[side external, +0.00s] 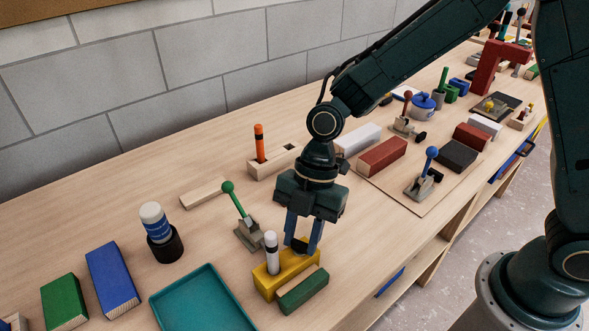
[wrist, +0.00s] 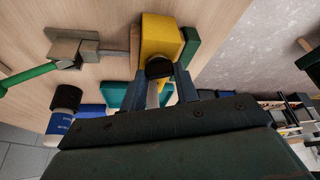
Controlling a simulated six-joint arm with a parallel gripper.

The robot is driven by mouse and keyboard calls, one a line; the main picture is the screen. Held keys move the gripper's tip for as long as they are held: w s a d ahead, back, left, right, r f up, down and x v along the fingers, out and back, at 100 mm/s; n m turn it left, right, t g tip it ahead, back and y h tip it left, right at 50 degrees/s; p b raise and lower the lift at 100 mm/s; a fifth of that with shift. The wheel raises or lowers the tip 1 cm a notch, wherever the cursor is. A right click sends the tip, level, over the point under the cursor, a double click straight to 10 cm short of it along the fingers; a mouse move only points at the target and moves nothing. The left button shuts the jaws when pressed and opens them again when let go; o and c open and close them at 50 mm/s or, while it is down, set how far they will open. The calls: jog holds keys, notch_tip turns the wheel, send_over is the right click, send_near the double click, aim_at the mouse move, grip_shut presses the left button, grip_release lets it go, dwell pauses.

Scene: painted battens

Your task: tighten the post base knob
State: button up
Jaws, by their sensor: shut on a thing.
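The post base is a yellow block (side external: 266,283) standing on the bench, also in the wrist view (wrist: 160,35). A white post with a dark band (side external: 271,254) stands upright at its left end; a white piece of it shows between the fingers in the wrist view (wrist: 152,96). The black knob (wrist: 158,68) sits on top of the block and is mostly covered by the fingers in the side view. My gripper (side external: 303,246) points down over the block, its two blue fingers shut on the knob from both sides.
A green block (side external: 302,290) lies against the front side of the yellow block. A green-handled toggle clamp (side external: 244,228) stands close behind it, left. A teal tray (side external: 203,302) lies to the left. A wooden holder with an orange marker (side external: 259,145) is farther back.

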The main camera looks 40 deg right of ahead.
jog(key=shift+m, duration=0.5)
jog(key=o, duration=1)
jog(key=v, duration=1.3)
jog(key=shift+s+d+r, duration=0.15)
jog(key=shift+d+r, duration=0.05)
jog(key=shift+r, duration=0.2)
